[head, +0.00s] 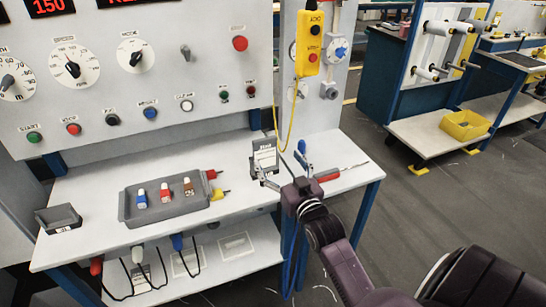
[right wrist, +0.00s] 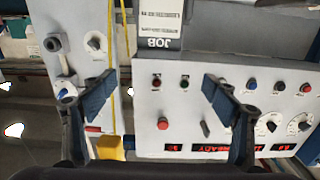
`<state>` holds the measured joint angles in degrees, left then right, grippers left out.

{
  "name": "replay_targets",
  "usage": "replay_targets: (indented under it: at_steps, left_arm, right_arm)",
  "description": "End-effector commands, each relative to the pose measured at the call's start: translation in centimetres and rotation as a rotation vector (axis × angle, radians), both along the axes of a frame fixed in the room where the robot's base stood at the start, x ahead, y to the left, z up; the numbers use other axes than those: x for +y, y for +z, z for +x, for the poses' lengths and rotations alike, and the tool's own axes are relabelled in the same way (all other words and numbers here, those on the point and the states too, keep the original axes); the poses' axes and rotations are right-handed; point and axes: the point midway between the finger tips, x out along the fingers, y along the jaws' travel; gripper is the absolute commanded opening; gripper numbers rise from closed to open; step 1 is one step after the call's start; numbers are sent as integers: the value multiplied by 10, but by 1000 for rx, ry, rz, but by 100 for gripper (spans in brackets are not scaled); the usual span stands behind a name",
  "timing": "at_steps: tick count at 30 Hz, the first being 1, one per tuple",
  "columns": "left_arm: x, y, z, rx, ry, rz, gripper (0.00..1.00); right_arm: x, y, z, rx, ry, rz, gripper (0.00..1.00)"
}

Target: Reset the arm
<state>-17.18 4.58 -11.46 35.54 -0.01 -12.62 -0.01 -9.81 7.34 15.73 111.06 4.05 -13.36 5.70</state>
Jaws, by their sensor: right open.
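My right gripper (head: 282,168) is over the right part of the white bench, in front of the panel. Its fingers are apart in the right wrist view (right wrist: 156,92), with nothing between them. A dark grey holder with a white label (head: 265,156) stands on the bench just behind the gripper in the head view. My left gripper is in neither view.
The bench (head: 95,192) carries a grey tray (head: 165,208) with small bottles, a small dark bin (head: 58,218) and a red-handled tool (head: 328,176). Floor (head: 415,225) is open at right.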

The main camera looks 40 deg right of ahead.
Motion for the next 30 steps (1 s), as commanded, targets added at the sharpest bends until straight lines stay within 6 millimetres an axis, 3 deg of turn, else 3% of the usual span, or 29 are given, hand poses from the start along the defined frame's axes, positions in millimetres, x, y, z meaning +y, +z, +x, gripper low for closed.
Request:
replay_targets:
  at_steps: [10, 13, 16, 20, 24, 30]
  left_arm:
    - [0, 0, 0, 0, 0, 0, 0]
    - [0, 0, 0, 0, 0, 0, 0]
    - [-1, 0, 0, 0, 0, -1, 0]
    - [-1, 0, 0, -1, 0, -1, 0]
    - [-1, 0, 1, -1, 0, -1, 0]
    - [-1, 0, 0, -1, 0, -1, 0]
  right_arm:
    - [3, -3, -1, 14, 4, 1, 80]
    - [17, -19, -7, 84, 23, 5, 80]
    - [43, -50, -23, 223, 59, 12, 80]
    - [86, -97, -64, 460, 120, 21, 80]
    - [128, -139, -125, 715, 184, 23, 80]
    - [166, -168, -204, 981, 253, 21, 80]
